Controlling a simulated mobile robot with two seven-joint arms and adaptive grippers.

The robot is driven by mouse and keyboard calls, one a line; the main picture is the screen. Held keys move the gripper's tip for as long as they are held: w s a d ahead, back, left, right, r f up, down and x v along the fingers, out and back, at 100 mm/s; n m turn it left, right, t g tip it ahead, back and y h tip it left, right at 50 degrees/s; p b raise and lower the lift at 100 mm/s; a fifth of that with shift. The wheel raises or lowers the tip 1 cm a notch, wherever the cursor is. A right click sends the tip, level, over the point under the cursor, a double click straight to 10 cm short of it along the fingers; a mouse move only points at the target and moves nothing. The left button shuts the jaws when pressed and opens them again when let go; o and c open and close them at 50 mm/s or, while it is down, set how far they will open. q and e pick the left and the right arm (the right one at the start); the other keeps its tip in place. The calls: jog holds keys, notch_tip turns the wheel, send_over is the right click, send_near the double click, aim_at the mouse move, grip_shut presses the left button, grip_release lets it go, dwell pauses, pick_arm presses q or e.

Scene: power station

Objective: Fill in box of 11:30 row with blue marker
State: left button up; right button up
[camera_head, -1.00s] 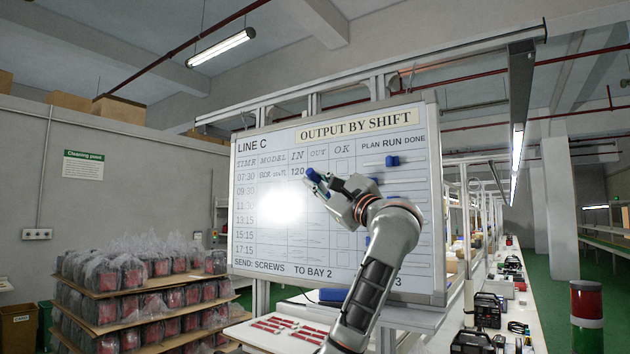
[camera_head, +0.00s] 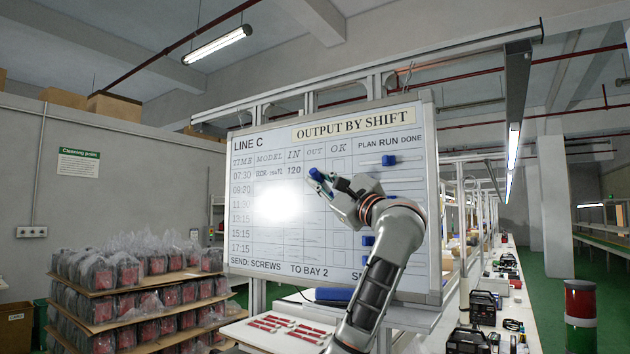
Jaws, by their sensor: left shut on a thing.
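The whiteboard (camera_head: 262,252) stands in the middle, headed OUTPUT BY SHIFT, with time rows down its left side. The 11:30 row label (camera_head: 241,204) shows at the left; a bright glare washes out part of the rows beside it. Small boxes run down the OK column, and my gripper and arm hide several of them. My left gripper (camera_head: 322,181) is shut on the blue marker (camera_head: 317,174), in front of the upper middle of the board. I cannot tell whether the marker touches the board. My right gripper is not in view.
A blue slider (camera_head: 389,160) sits at the board's upper right, with more blue pieces lower down. A white table (camera_head: 262,338) with red parts stands below the board. Shelves of bagged goods (camera_head: 125,270) stand left. A long workbench runs back at right.

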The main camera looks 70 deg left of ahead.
pick_arm(q)
jog(key=shift+w+d, duration=1)
jog(key=shift+d, duration=0.1)
jog(key=shift+s+a+b, duration=0.7)
jog(key=shift+s+a, duration=0.6)
jog(key=shift+a, duration=0.3)
jog(key=s+d+b, duration=0.1)
jog(key=s+d, duration=0.3)
jog(key=shift+s+b, duration=0.3)
jog(key=shift+s+d, duration=0.9)
jog(key=shift+s, duration=0.25)
